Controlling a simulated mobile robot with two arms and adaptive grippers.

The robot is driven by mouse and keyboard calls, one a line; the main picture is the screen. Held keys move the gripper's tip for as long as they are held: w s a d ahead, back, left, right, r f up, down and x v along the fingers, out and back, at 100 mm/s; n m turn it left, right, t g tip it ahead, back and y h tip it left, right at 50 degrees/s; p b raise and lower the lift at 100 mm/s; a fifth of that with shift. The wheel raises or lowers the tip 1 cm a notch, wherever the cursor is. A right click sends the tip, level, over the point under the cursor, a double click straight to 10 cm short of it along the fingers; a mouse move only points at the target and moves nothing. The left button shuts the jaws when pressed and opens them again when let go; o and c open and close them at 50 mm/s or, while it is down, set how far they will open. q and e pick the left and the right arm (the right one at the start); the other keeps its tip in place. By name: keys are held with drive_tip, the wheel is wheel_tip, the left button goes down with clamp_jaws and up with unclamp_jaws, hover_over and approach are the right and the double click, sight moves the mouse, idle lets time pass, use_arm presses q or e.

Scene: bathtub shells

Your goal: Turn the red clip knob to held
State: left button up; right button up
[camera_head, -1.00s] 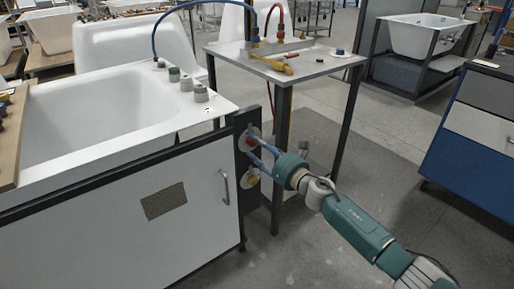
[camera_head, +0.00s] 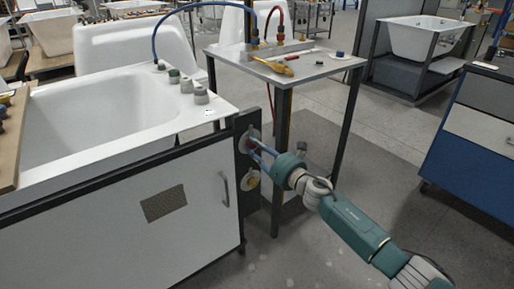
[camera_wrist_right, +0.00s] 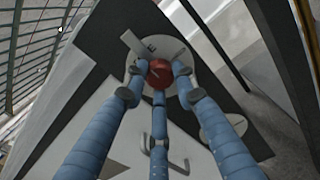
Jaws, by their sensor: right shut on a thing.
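The red clip knob (camera_wrist_right: 160,73) sits on a pale round plate (camera_wrist_right: 188,60) on a dark panel, and my right gripper (camera_wrist_right: 157,85) has its blue fingers closed around it in the right wrist view. A dark line crosses the knob's face, and a letter E shows on the plate beside it. In the head view my right gripper (camera_head: 257,146) reaches from the right to the dark panel (camera_head: 243,195) at the tub cabinet's corner; its fingers partly hide the red knob (camera_head: 251,142). My left gripper is not in view.
A yellow knob (camera_head: 251,179) sits lower on the same panel. The white bathtub (camera_head: 100,110) stands left, above a cabinet with a handle (camera_head: 224,188). A small table (camera_head: 300,68) with hoses and tools stands behind. Open floor lies at right.

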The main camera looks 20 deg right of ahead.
drive_tip(key=shift+f+m, duration=0.1)
drive_tip(key=shift+m, duration=0.2)
drive_tip(key=m+p, duration=0.2)
drive_tip(key=m, duration=0.3)
drive_tip(key=shift+a+m, duration=0.1)
drive_tip(key=shift+m, duration=0.3)
drive_tip(key=m+p, duration=0.2)
drive_tip(key=m, duration=0.3)
drive_tip(key=shift+s+p, duration=0.1)
drive_tip(key=shift+p, duration=0.2)
drive_tip(key=m+p, duration=0.1)
drive_tip(key=m, duration=0.3)
drive_tip(key=shift+f+m+p, duration=0.1)
drive_tip(key=shift+m+p, duration=0.3)
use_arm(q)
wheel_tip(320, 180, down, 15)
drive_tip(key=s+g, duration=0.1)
use_arm(e)
drive_tip(key=shift+a+m, duration=0.1)
drive_tip(key=shift+m, duration=0.7)
drive_tip(key=o, duration=1.1)
drive_tip(key=shift+o, duration=0.3)
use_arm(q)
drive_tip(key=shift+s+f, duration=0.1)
